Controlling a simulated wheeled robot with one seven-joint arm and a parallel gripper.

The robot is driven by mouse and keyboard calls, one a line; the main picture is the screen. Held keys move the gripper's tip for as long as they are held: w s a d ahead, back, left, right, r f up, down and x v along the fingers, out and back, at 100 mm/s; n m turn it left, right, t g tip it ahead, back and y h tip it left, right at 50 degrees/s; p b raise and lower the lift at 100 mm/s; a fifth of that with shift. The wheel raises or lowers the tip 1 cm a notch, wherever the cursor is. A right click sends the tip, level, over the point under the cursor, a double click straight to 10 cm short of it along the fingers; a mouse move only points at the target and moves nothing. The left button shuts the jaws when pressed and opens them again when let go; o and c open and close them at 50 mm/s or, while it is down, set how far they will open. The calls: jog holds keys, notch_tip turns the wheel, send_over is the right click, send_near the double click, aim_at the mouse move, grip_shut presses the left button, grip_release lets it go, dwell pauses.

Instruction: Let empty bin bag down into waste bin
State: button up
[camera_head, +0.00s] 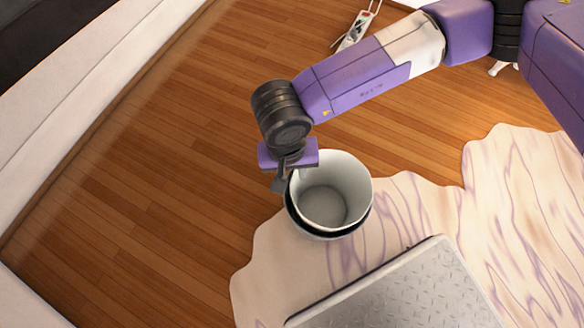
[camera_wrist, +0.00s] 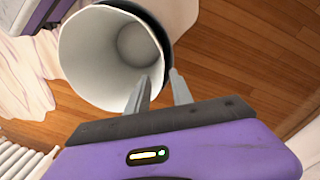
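The bin bag (camera_head: 350,172) shows as a white, stiff-looking, open-mouthed empty tub. In the wrist view its mouth (camera_wrist: 85,55) opens toward the camera. It sits at least partly within the dark waste bin (camera_head: 345,234), whose edge shows below and left of it; the bin also shows as a dark band in the wrist view (camera_wrist: 158,28). How deep the bag sits is hidden. My gripper (camera_head: 280,187) is at the bag's left rim. In the wrist view its fingers (camera_wrist: 160,76) straddle the rim, one inside and one outside. Whether they pinch the wall is unclear.
The bin stands by the edge of a pale, wavy-edged rug (camera_head: 405,205). A grey metal-patterned platform (camera_head: 400,295) is close in front. A power strip (camera_head: 355,30) lies on the floor at the back. Wooden floor (camera_head: 180,165) to the left is clear.

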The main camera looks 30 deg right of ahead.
notch_tip(320, 180, up, 8)
jog(key=p, duration=0.3)
jog(key=shift+a+p, duration=0.25)
jog(key=shift+p, duration=0.15)
jog(key=shift+w+f, duration=0.1)
dwell(0.4)
